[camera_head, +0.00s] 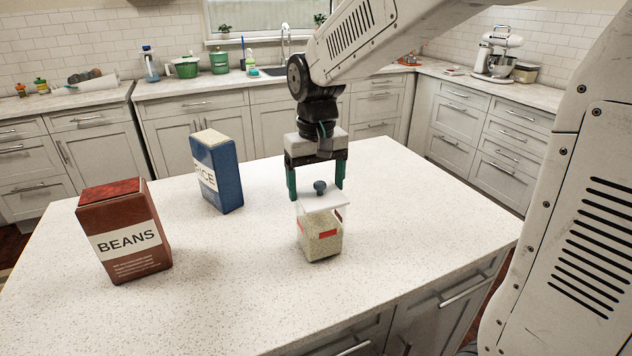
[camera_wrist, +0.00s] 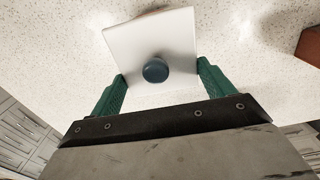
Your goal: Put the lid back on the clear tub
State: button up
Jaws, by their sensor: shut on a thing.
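The clear tub (camera_head: 322,242) stands upright on the island counter, with pale grains inside and a red mark on its side. The white square lid (camera_head: 327,203) with a dark blue round knob (camera_head: 320,187) is over the tub's top. I cannot tell whether the lid touches the rim all round. My gripper (camera_head: 316,193) points down over it, its green fingers wide apart and shut on the lid. In the wrist view the lid (camera_wrist: 140,42) sits between the fingertips at its near edge, with the knob (camera_wrist: 155,70) facing me. The lid hides most of the tub there.
A brown BEANS box (camera_head: 125,232) stands at the left of the island counter (camera_head: 225,290). A blue RICE box (camera_head: 217,172) stands behind it, left of my gripper. The counter right of the tub is clear. Sink and back counters lie beyond.

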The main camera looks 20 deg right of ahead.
dwell(0.4)
jog(key=o, duration=0.9)
jog(key=shift+r, duration=3.5)
grip_shut()
